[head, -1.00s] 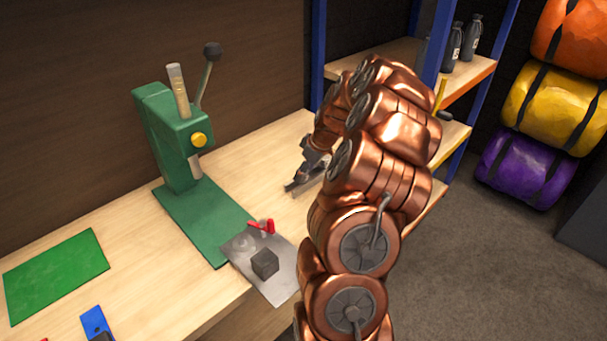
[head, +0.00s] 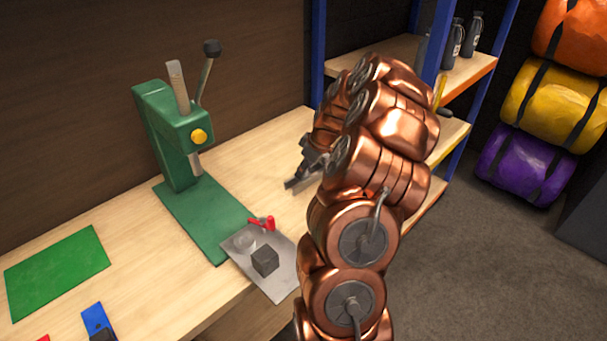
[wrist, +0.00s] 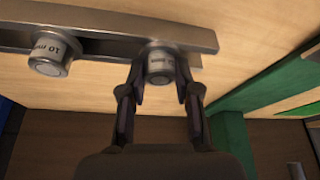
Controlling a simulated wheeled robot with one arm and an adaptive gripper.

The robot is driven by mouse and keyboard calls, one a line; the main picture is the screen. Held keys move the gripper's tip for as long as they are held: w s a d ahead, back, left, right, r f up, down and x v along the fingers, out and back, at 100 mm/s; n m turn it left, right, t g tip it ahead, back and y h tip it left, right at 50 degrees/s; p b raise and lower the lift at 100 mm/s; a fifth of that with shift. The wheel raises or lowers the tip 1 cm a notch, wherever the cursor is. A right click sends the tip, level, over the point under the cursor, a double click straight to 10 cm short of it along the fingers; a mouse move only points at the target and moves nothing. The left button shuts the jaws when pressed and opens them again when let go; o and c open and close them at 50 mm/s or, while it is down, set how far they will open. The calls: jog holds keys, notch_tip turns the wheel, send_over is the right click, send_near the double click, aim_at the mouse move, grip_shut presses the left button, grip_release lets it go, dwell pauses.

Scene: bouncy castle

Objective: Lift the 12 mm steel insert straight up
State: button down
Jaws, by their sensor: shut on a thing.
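The steel insert between my fingers (wrist: 160,64) is a short grey cylinder with a pale label band, seen in the wrist view. Its label is partly covered and I cannot read its size. It is at a grey metal rail (wrist: 110,42); whether it is still seated there I cannot tell. My gripper (wrist: 161,84) is shut on this insert, one finger on each side. A second insert (wrist: 48,56), labelled 10 mm, is in the rail to the left. In the head view my arm hides the inserts and most of my gripper.
A green lever press (head: 180,130) stands on the wooden bench (head: 270,150). In front of it are a metal plate (head: 282,284) with a dark block (head: 265,261) and a red clamp (head: 263,223). A green mat (head: 55,272) lies left. Shelving (head: 385,62) stands behind my arm.

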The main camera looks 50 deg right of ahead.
jog(key=shift+r+b, duration=0.35)
jog(key=shift+r, duration=0.15)
notch_tip(320, 180, up, 2)
jog(key=shift+r+b, duration=0.25)
jog(key=shift+b, duration=0.3)
jog(key=s+d+b, duration=0.1)
jog(key=s+b, duration=0.1)
jog(key=s, duration=0.6)
jog(key=s+d+r+b, duration=0.1)
jog(key=s+b, duration=0.1)
jog(key=s, duration=0.6)
jog(key=shift+d+r, duration=0.25)
